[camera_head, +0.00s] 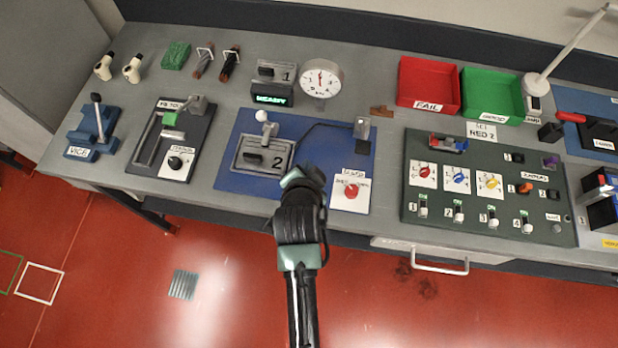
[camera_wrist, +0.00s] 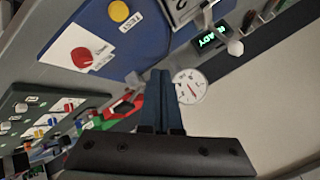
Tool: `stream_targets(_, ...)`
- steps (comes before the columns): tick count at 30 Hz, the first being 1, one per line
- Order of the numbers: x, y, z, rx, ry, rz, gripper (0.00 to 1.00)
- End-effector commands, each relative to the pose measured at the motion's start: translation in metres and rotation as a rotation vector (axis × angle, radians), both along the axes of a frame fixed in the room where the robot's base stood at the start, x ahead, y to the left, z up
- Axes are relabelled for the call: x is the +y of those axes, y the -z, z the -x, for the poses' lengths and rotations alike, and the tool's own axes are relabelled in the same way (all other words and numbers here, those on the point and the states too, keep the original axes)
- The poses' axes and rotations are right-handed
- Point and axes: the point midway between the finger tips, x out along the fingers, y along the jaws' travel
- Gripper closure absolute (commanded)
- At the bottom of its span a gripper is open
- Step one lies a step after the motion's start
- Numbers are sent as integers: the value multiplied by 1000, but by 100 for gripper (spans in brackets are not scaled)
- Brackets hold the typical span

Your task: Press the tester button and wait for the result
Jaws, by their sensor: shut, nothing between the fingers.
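The yellow tester button (camera_wrist: 119,11), labelled TEST, shows at the top of the wrist view on the blue mat (camera_head: 225,180). In the head view I cannot see it; my gripper and arm cover that part of the mat. The tester display (camera_head: 271,100) reads READY in green and also shows in the wrist view (camera_wrist: 212,37). My gripper (camera_head: 302,178) is over the mat's front part, between the block marked 2 (camera_head: 262,156) and the red knob (camera_head: 351,191). Its fingers (camera_wrist: 160,77) are shut and empty, apart from the button in the wrist view.
A round dial (camera_head: 321,80) stands beside the display. The red FAIL bin (camera_head: 428,84) and a green bin (camera_head: 491,94) stand at the back. A dark green switch panel (camera_head: 480,218) lies to the right, a vice (camera_head: 94,128) at the far left.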

Motion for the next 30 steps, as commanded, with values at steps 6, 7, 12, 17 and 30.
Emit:
stream_targets(6,0,1,6,20,9,-9,100)
stream_targets(7,0,1,6,20,9,-9,100)
stream_targets(12,0,2,6,19,9,-8,100)
stream_targets(17,0,4,5,18,8,-9,100)
stream_targets(30,0,52,5,18,8,-9,100)
